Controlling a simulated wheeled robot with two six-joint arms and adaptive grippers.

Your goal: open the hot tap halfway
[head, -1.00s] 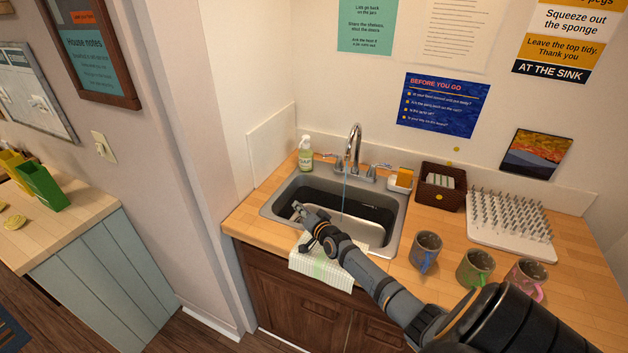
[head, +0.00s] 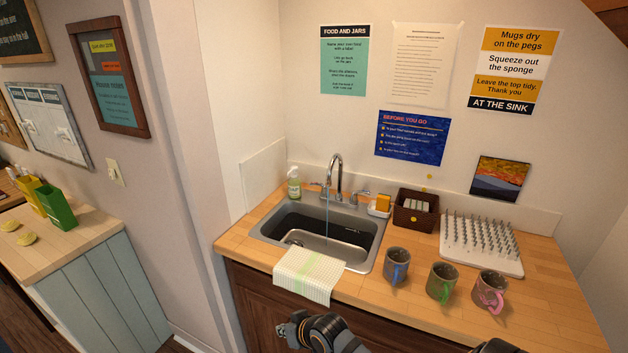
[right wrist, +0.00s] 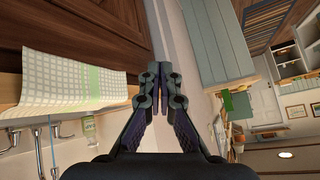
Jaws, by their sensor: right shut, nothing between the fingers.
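The chrome tap (head: 338,172) stands behind the sink (head: 275,229), with a lever handle on each side, the left lever (head: 320,185) and the right lever (head: 360,194). A thin stream of water falls from the spout into the basin. I cannot tell which lever is hot from any marking. My right gripper (head: 288,331) is low in front of the cabinet, below the counter edge and well apart from the tap. In the right wrist view its fingers (right wrist: 160,70) are closed together with nothing between them. My left gripper is not in view.
A checked towel (head: 308,276) hangs over the sink's front edge. A soap bottle (head: 294,184) stands left of the tap; a sponge holder (head: 379,206) and a dark basket (head: 417,211) stand right. Several mugs (head: 397,266) and a peg rack (head: 482,247) occupy the right counter.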

